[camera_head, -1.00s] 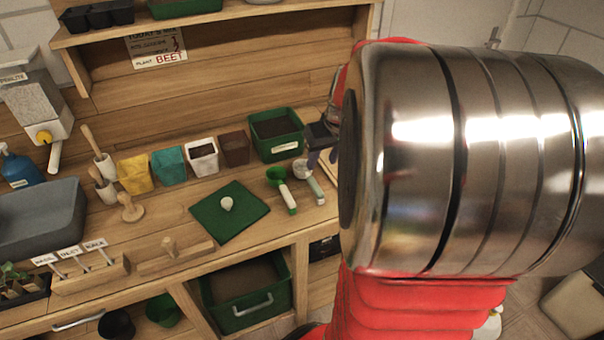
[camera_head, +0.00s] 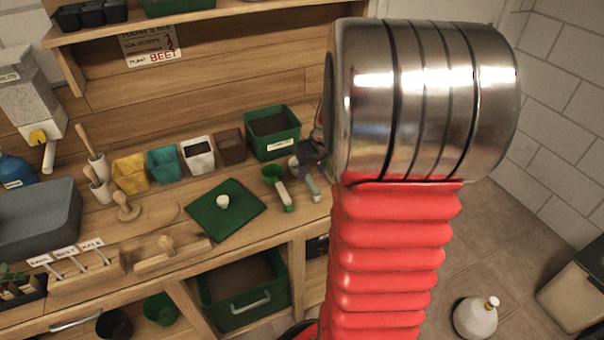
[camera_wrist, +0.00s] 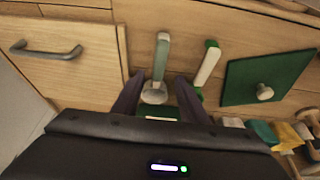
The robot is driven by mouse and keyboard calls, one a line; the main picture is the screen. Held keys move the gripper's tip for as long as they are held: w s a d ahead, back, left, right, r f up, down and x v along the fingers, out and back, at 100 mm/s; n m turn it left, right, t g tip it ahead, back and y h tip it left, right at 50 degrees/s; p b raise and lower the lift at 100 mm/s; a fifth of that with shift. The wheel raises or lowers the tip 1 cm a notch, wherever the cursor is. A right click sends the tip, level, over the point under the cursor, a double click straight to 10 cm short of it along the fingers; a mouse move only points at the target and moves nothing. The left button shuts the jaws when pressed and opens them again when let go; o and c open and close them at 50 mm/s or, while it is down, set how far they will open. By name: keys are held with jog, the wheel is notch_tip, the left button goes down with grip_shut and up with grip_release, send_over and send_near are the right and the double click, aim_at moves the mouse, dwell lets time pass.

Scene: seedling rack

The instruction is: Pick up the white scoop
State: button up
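The white scoop lies near the right end of the bench, with its pale bowl (camera_wrist: 154,94) and grey-green handle (camera_wrist: 161,58) in the wrist view. In the head view its handle (camera_head: 313,188) shows, while my gripper partly hides the bowl. My gripper (camera_wrist: 158,84) is open and empty. Its two dark fingers appear on either side of the scoop's bowl in the wrist view; I cannot tell how far above it they are. In the head view my gripper (camera_head: 308,156) is just above the bowl end.
A green scoop (camera_head: 285,199) with a white handle lies close to the left of the white scoop. A green mat (camera_head: 240,213) with a small pale knob is further left. A green soil box (camera_head: 275,149) stands behind. Pots line the back.

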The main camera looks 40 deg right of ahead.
aim_at(309, 179)
jog(key=shift+x, duration=2.55)
jog(key=shift+d, duration=0.15)
jog(key=shift+c, duration=0.4)
grip_shut()
